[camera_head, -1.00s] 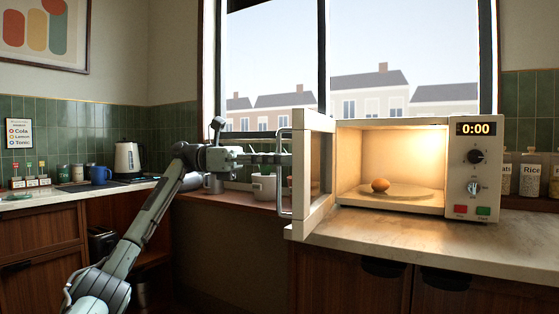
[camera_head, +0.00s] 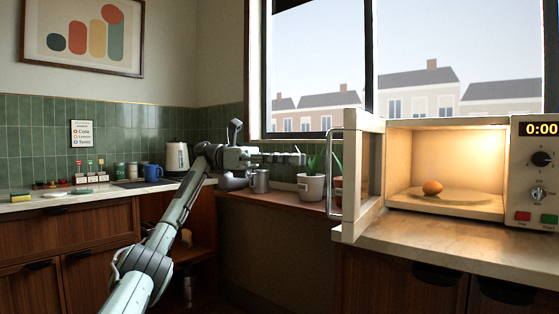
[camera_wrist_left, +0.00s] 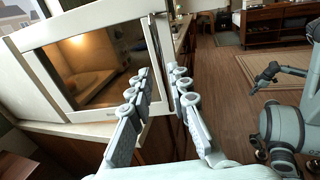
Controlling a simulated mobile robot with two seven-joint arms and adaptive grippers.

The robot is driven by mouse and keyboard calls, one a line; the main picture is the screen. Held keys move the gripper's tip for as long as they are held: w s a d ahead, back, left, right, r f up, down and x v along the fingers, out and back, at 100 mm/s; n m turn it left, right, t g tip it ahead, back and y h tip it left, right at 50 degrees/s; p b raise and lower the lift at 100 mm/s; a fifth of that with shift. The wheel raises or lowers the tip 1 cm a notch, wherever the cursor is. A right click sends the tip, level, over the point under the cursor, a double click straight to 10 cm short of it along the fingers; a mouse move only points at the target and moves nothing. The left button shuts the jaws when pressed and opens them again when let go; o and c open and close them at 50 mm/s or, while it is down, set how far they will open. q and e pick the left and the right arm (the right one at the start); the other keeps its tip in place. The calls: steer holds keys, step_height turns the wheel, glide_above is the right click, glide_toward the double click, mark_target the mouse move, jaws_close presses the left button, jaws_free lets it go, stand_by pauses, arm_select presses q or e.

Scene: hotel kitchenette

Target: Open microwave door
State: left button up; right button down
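The white microwave (camera_head: 448,127) stands on the counter with its door (camera_head: 362,180) swung wide open, and its lit inside shows. A brown egg (camera_head: 432,188) sits on the round plate inside. The door's metal handle (camera_head: 334,172) faces left. My left gripper (camera_head: 302,158) is left of the handle and apart from it in the head view. My right gripper (camera_wrist_left: 267,74) shows small at the right of that view.
Potted plants (camera_head: 311,187) and a metal mug (camera_head: 260,181) stand on the low ledge behind my left arm. A kettle (camera_head: 177,158) and a blue mug (camera_head: 152,173) stand on the left counter. The counter in front of the microwave (camera_head: 440,245) is clear.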

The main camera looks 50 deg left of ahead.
arm_select(q)
steer(key=v, duration=0.3)
steer(key=shift+a, duration=0.15)
stand_by(0.6)
